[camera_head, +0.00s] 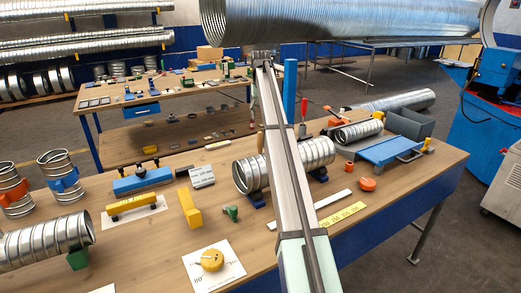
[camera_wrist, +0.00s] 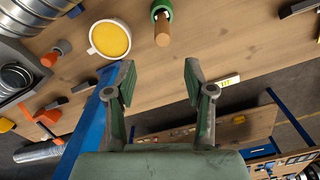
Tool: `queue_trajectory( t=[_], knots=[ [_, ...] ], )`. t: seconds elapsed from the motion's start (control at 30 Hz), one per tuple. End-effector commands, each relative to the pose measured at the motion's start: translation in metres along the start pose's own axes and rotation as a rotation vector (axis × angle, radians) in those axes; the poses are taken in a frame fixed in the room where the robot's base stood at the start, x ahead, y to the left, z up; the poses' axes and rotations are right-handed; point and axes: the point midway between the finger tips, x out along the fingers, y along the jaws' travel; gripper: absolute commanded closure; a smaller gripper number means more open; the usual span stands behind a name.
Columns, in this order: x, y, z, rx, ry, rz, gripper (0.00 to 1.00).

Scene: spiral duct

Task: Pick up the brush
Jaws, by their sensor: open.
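A wooden handle-like cylinder (camera_wrist: 162,33) with a green collar shows at the top centre of the wrist view. It may be the brush, but no bristles show, so I cannot tell. In the head view my arm covers part of the bench, and I cannot pick out the brush there. My gripper (camera_wrist: 160,70) is open and empty, its two green-padded fingers spread. In the wrist view the handle appears above and between the fingertips, apart from both. In the head view my gripper (camera_head: 262,57) is small at the far end of the arm.
A white cup with yellow contents (camera_wrist: 110,38) stands just left of the handle. A long blue part (camera_wrist: 92,118) runs beside the left finger. A blue post (camera_head: 290,90) rises right of my arm. Ribbed ducts (camera_head: 315,152) crowd the workbench (camera_head: 140,235); a large duct (camera_head: 340,22) hangs overhead.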

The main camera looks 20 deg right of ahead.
Motion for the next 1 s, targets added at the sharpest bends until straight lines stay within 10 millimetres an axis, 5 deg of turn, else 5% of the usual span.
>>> queue_trajectory(
  t=[0.3, 0.67, 1.0],
  knots=[
    [0.056, 0.000, 0.002, 0.001, -0.001, 0.000, 0.47],
    [0.076, -0.001, 0.002, 0.001, 0.000, 0.000, 0.47],
    [0.117, -0.004, 0.006, 0.002, 0.000, 0.000, 0.47]
  ],
)
